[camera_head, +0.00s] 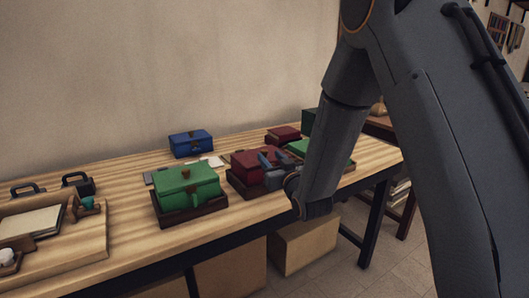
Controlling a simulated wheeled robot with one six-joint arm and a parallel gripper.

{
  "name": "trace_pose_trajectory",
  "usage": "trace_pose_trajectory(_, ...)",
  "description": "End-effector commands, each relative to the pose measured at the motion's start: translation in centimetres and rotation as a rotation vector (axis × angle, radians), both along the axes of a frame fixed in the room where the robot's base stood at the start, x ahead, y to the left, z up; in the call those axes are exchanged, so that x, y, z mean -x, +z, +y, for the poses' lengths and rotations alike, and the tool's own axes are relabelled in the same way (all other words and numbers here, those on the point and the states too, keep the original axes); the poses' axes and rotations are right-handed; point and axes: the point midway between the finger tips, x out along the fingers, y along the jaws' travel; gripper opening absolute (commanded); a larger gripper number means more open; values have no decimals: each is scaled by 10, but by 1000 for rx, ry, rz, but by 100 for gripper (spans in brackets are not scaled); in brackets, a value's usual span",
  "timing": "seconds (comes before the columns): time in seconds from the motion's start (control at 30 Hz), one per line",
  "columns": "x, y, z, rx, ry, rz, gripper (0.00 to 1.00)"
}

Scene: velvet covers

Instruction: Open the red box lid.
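A red box (243,162) with a closed lid sits on a dark wooden base near the front edge of the table. My gripper (272,157) is at the right front of this box, close to its lid. Its two fingers look apart, with some red showing between them. Whether they touch the lid is too small to tell. The gripper and my forearm hide the right part of the box. A second, smaller red box (283,134) stands farther back to the right, with its lid down.
A green box (188,186) stands left of the red one, and a blue box (190,142) behind. Another green box (299,147) is partly hidden by my arm. A wooden tray (88,240) is at left. Bare tabletop (125,188) lies between tray and green box.

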Motion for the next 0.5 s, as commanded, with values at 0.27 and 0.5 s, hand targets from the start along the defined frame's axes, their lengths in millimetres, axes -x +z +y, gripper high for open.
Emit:
trace_pose_trajectory(0.27, -40, 0, 17, 0, 0, 0, 39)
trace_pose_trajectory(0.5, -57, 0, 24, 0, 0, 1, 39)
